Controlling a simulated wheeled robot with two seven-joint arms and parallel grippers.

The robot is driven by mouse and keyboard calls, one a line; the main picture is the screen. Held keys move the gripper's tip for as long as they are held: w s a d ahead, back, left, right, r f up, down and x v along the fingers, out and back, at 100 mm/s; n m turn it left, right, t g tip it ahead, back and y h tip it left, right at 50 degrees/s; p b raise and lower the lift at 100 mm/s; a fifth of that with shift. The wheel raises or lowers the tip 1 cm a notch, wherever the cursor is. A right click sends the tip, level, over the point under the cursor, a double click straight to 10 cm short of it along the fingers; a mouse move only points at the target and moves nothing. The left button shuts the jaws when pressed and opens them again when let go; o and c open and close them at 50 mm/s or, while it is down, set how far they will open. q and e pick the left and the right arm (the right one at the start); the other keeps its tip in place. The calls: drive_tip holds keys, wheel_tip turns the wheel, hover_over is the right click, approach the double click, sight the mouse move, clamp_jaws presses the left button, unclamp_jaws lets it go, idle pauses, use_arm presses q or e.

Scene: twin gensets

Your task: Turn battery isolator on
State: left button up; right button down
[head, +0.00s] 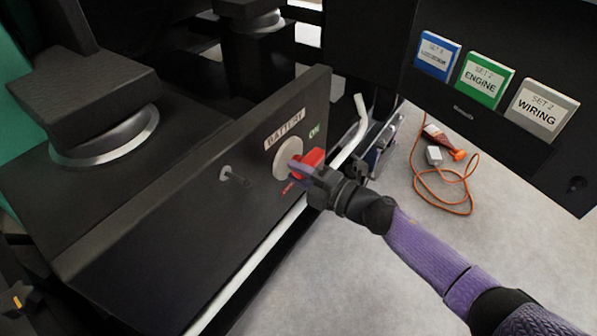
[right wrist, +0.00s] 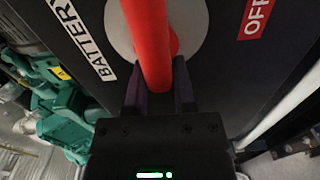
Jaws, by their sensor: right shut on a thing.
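The battery isolator is a red handle (head: 312,158) on a round pale disc (head: 288,158), set on a dark panel (head: 170,210). A BATTERY label (head: 284,130) is above the disc, a green ON mark (head: 314,131) is at its upper right, and a red mark is below. My right gripper (head: 306,170) is at the handle and shut on it. In the right wrist view, the red handle (right wrist: 150,45) runs between the two dark fingers (right wrist: 158,90), and the OFF label (right wrist: 256,18) is at upper right. My left gripper is not in view.
A small peg (head: 234,177) sticks out of the panel left of the disc. A white pipe (head: 255,262) runs along the panel's lower edge. Blue, green and grey binders (head: 485,80) stand at upper right. An orange cable (head: 440,195) lies on the open floor.

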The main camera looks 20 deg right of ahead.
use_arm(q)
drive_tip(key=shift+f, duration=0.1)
use_arm(e)
drive_tip(key=shift+w+d+f, duration=0.1)
drive_tip(key=shift+d+f, duration=0.1)
drive_tip(key=shift+d, duration=0.05)
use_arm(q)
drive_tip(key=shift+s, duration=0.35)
use_arm(e)
drive_tip(key=shift+r+n, duration=0.1)
drive_tip(key=shift+n, duration=0.2)
drive_tip(key=shift+c, duration=2.2)
unclamp_jaws()
drive_tip(key=shift+d, duration=0.15)
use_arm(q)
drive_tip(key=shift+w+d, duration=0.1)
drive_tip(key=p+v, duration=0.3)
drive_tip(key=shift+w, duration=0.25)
use_arm(e)
drive_tip(key=v, duration=0.9)
drive_tip(key=shift+s+d, duration=0.2)
drive_tip(key=shift+s, duration=0.15)
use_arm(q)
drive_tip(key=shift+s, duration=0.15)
